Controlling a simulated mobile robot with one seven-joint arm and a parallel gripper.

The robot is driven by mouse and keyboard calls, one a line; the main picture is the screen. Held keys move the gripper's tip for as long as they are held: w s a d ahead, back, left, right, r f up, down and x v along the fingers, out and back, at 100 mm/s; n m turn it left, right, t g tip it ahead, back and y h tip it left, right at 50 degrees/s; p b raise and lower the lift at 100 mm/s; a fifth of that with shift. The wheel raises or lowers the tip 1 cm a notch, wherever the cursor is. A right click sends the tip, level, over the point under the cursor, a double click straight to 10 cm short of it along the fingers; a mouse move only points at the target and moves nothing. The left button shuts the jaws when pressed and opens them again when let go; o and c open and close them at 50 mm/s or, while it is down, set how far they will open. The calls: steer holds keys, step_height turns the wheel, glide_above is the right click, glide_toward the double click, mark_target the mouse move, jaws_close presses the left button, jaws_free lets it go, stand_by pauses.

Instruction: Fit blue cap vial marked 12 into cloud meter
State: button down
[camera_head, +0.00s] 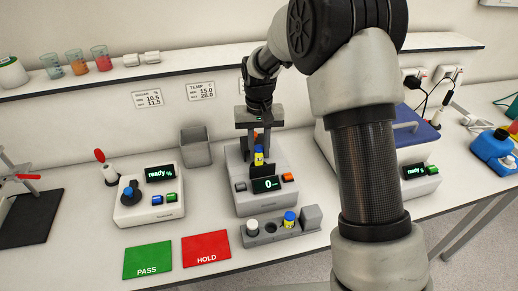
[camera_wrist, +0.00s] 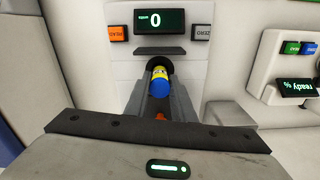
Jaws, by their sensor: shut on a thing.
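The cloud meter (camera_head: 238,198) is the white box in the middle of the bench, with a display reading 0. It also fills the upper middle of the wrist view (camera_wrist: 122,62). My gripper (camera_head: 259,146) points down over it, shut on a blue cap vial (camera_head: 259,158) with a yellow label. In the wrist view the vial (camera_wrist: 160,83) is between the fingers, at the meter's dark round opening (camera_wrist: 158,64). I cannot tell how deep it sits, and its number is unreadable. Another blue-capped, yellow-labelled vial (camera_head: 290,220) stands in the grey rack (camera_head: 270,239).
A white-capped vial (camera_head: 252,227) stands at the rack's left. Green PASS (camera_head: 148,260) and red HOLD (camera_head: 206,249) mats lie in front. A second meter (camera_head: 150,208) reading ready stands left, and a grey bin (camera_head: 196,150) behind. My arm hides part of the right side.

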mark_target(259, 162)
steer(key=shift+f+b, duration=1.45)
steer(key=shift+f, duration=0.8)
steer(key=shift+s+f, duration=0.15)
steer(key=shift+f, duration=0.1)
stand_by(0.6)
